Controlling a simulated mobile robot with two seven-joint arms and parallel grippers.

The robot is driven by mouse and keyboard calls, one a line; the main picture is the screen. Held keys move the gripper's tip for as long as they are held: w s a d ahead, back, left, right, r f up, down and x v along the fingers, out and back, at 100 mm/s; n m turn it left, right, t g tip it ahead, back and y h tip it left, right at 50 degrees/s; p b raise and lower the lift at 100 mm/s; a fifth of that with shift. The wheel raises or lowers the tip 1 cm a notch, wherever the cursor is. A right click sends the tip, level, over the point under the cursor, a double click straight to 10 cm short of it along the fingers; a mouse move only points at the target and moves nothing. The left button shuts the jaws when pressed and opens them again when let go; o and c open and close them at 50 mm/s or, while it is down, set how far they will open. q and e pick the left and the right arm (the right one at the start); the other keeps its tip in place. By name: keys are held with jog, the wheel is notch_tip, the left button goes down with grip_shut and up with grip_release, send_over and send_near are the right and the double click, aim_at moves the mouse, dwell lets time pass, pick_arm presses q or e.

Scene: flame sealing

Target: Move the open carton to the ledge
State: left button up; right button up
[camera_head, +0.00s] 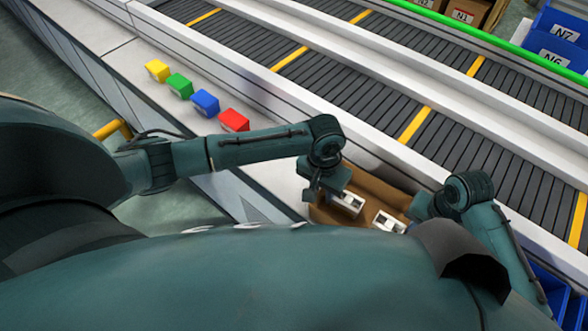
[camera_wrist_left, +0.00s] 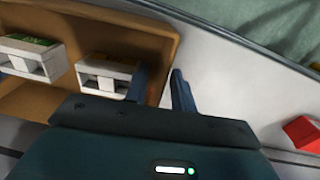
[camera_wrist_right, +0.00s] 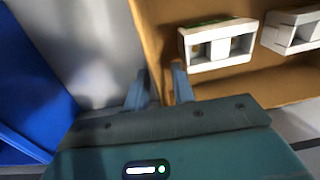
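The open brown carton (camera_head: 376,190) is at the right end of the pale ledge, beside the conveyor, partly hidden by my arms. Two white items with square openings (camera_head: 348,203) (camera_head: 389,222) lie inside. My left gripper (camera_wrist_left: 162,85) straddles the carton's end wall (camera_wrist_left: 168,50), one finger inside and one outside, close against it. My right gripper (camera_wrist_right: 160,80) straddles the opposite end wall (camera_wrist_right: 150,35) the same way. Both appear shut on the walls. I cannot tell whether the carton rests or hangs slightly above the surface.
The pale ledge (camera_head: 165,110) runs to the upper left. Yellow (camera_head: 157,71), green (camera_head: 180,86), blue (camera_head: 205,102) and red (camera_head: 233,120) blocks sit along it. The roller conveyor (camera_head: 345,80) lies beyond. A blue bin (camera_wrist_right: 30,90) is beside my right gripper.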

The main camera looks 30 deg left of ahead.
jog(key=shift+r, duration=0.2)
pick_arm(q)
notch_tip(320, 180, up, 12)
jog(key=shift+a, duration=0.35)
pick_arm(e)
notch_tip(320, 180, up, 12)
jog(key=shift+d+f, duration=0.15)
jog(key=shift+d, duration=0.2)
jog(key=shift+s+f, duration=0.1)
jog(key=shift+s, duration=0.05)
